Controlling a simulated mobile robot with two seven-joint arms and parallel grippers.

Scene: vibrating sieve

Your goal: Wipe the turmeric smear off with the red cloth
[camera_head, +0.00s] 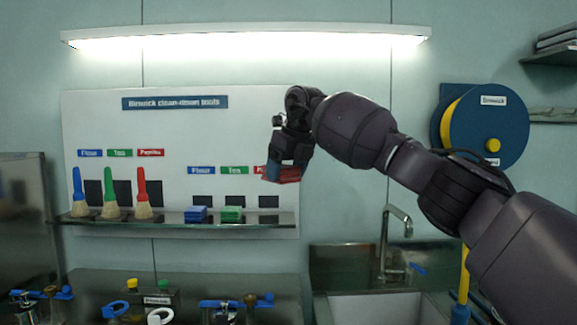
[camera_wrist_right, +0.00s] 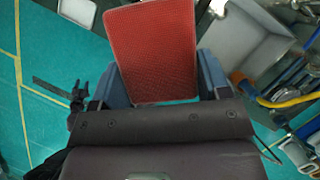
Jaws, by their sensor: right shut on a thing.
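The red cloth (camera_wrist_right: 152,50) is a flat textured rectangle held between the fingers of my right gripper (camera_wrist_right: 155,85). In the head view the red cloth (camera_head: 284,175) shows at the fingertips of my right gripper (camera_head: 284,168), raised in front of the tool board near its right-hand label. My right gripper is shut on the cloth, clear of the shelf. I cannot make out the turmeric smear in either view. My left gripper is not in the head view.
The tool board (camera_head: 175,110) carries a shelf (camera_head: 170,218) with blue, green and red brushes, a blue cloth stack (camera_head: 196,214) and a green cloth stack (camera_head: 231,214). A sink (camera_head: 385,305) with a tap (camera_head: 383,240) lies at lower right. A hose reel (camera_head: 485,130) hangs at right.

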